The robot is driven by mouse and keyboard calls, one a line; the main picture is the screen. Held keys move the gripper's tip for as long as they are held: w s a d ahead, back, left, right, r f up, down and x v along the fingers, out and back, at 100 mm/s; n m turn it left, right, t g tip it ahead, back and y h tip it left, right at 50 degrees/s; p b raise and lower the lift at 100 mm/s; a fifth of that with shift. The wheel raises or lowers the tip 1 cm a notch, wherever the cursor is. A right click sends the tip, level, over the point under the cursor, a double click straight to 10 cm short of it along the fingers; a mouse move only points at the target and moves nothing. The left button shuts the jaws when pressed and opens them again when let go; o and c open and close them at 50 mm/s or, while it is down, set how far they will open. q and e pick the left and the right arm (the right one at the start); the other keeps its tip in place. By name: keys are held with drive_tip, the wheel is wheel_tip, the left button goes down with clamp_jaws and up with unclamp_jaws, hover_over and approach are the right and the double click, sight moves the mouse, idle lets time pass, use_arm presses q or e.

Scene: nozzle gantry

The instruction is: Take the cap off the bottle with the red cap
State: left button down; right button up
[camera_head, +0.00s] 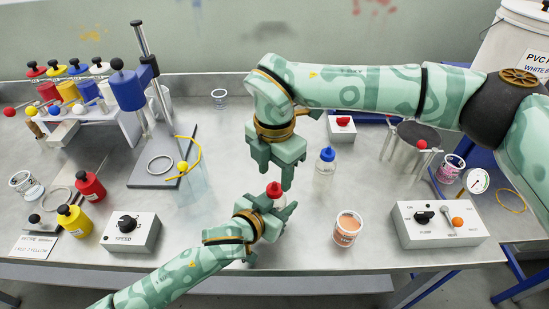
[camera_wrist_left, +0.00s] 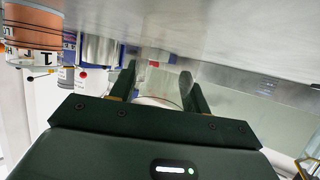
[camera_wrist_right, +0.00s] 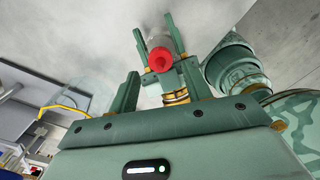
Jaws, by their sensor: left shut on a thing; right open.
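The bottle's red cap (camera_head: 274,190) shows at the table's middle in the head view and from above in the right wrist view (camera_wrist_right: 160,60). The bottle body is mostly hidden by my grippers. My left gripper (camera_head: 278,208) is shut on the bottle below the cap. In the left wrist view a pale, curved part of the bottle (camera_wrist_left: 158,102) shows between its fingers (camera_wrist_left: 158,82). My right gripper (camera_head: 275,180) is open and points down over the cap. In the right wrist view the cap appears between and beyond its fingertips (camera_wrist_right: 161,68); I cannot tell whether they touch it.
A bottle with a blue cap (camera_head: 325,168) stands close at right. An orange-filled cup (camera_head: 346,229) and a pump control box (camera_head: 438,224) stand front right. A speed box (camera_head: 131,232), yellow bottle (camera_head: 74,220) and blue-headed stand (camera_head: 128,90) are at left.

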sight(275, 182)
wheel_tip(275, 182, down, 4)
drive_tip(key=shift+f, duration=0.1)
drive_tip(key=c, duration=1)
drive_tip(key=n, duration=0.6)
drive_tip(key=shift+n, duration=0.3)
drive_tip(key=o, duration=1.1)
drive_tip(key=shift+c, duration=0.2)
